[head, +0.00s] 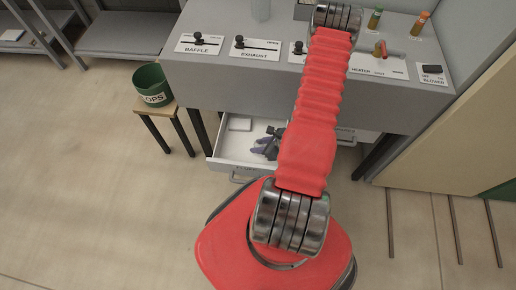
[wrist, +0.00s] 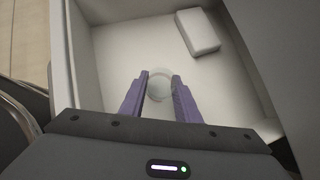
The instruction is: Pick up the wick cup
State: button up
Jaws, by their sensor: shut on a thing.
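The wick cup (wrist: 160,84) looks like a small, clear, round cup in the wrist view, inside a white open drawer (wrist: 100,60). My gripper (wrist: 161,82) has its two purple fingers on either side of the cup, shut on it. In the head view my gripper (head: 268,144) reaches down into the same drawer (head: 225,152), under the grey bench. The cup is hidden or too small to make out there. I cannot tell whether the cup touches the drawer floor.
A white block (wrist: 198,31) lies in the drawer, away from my fingers; the drawer walls stand close around. The grey bench (head: 225,75) with labelled sliders overhangs the drawer. A green bucket (head: 153,88) stands on a stool at the left. The floor at left is clear.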

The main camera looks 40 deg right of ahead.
jog(key=shift+r, duration=0.15)
notch_tip(320, 180, up, 10)
dwell(0.9)
dwell(0.5)
